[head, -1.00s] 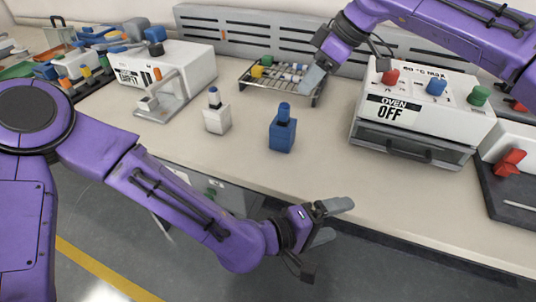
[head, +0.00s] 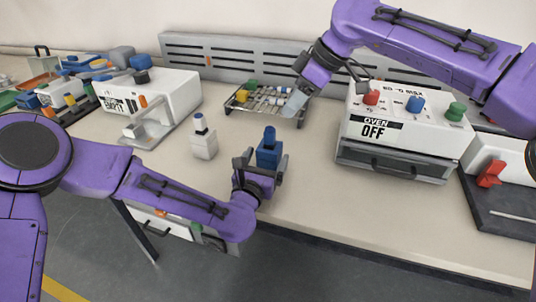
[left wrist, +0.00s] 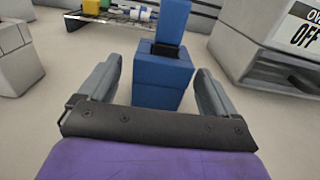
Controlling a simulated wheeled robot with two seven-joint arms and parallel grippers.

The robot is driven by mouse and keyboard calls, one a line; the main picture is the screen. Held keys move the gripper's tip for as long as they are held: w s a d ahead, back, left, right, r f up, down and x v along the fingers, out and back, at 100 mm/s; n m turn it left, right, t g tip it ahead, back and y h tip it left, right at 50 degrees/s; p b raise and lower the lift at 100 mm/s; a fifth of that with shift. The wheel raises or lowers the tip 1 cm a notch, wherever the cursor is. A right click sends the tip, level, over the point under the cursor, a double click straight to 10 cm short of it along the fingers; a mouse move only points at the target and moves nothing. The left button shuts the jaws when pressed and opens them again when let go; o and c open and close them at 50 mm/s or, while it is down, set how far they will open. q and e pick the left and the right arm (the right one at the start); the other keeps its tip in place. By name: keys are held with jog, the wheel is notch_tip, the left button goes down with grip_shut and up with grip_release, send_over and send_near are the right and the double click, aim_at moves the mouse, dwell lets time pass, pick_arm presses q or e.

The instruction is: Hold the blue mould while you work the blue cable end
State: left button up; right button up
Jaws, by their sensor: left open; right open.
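The blue mould (head: 268,155) is a blue block standing upright on the bench, with a blue cable end (head: 269,135) sticking up from its top. In the left wrist view the blue mould (left wrist: 161,75) stands just ahead, between the two finger lines. The blue cable end (left wrist: 172,20) rises from a dark slot and leaves the top of the picture. My left gripper (head: 264,158) is open, its fingers pointing at the mould from the front. No contact shows. My right gripper (head: 294,104) is at the wire rack's right edge; its finger gap is hard to see.
A white mould (head: 203,145) with its own blue-tipped piece stands to the left. The wire rack (head: 240,109) holds coloured pieces behind. The white oven (head: 408,130), labelled OFF, stands right. A white machine (head: 170,92) is at left. Bench right of the mould is clear.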

aim_at(266, 159)
pick_arm(q)
jog(key=shift+x, duration=1.6)
jog(key=c, duration=1.5)
